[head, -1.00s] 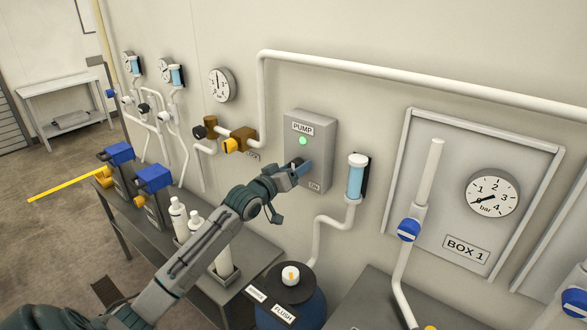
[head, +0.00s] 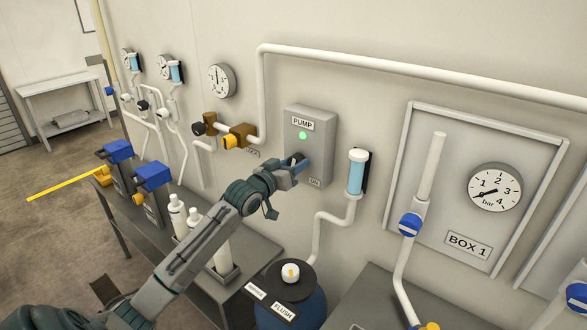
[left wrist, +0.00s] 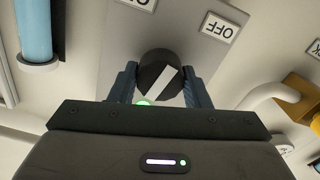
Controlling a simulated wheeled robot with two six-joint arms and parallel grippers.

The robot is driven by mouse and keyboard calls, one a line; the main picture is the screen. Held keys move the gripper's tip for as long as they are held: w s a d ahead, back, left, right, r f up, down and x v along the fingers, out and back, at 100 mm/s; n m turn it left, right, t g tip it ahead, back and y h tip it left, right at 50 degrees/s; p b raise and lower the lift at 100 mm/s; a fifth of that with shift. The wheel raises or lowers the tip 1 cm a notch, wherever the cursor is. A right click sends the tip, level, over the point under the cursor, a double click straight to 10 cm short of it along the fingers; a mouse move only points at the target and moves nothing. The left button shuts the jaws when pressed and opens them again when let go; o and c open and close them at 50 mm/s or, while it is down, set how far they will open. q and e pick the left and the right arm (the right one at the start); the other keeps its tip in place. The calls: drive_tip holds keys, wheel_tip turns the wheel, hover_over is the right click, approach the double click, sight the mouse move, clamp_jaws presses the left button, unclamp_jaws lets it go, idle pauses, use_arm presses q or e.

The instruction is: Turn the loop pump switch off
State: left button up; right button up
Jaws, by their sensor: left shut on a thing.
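The grey pump box (head: 322,130) is on the wall, with a PUMP label and a lit green lamp (head: 303,136). My left gripper (head: 297,163) is at the front of this box. In the left wrist view its two blue fingers (left wrist: 160,88) are shut on the sides of the black round switch knob (left wrist: 157,66). The knob has a white pointer stripe, which lies slanted. An OFF label (left wrist: 219,27) shows beyond the knob, and a second label (left wrist: 141,2) is cut off at the top edge. My right gripper is out of view.
A blue cylinder (head: 357,172) on the wall stands close right of the box. A brass valve with a yellow knob (head: 231,141) is at its left. A white pipe (head: 400,75) runs above. A drum with a FLUSH label (head: 291,285) stands below.

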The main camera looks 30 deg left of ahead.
use_arm(q)
drive_tip(key=m+b, duration=0.2)
drive_tip(key=m, duration=0.1)
drive_tip(key=shift+f+m, duration=0.15)
drive_tip(key=shift+m, duration=0.15)
drive_tip(key=m+b, duration=0.2)
drive_tip(key=m, duration=0.2)
drive_tip(key=shift+m, duration=0.3)
drive_tip(key=m+b, duration=0.1)
drive_tip(key=m, duration=0.2)
drive_tip(key=shift+m, duration=0.3)
drive_tip(key=shift+m+b, duration=0.7)
drive_tip(key=shift+m, duration=1.1)
drive_tip(key=o, duration=1)
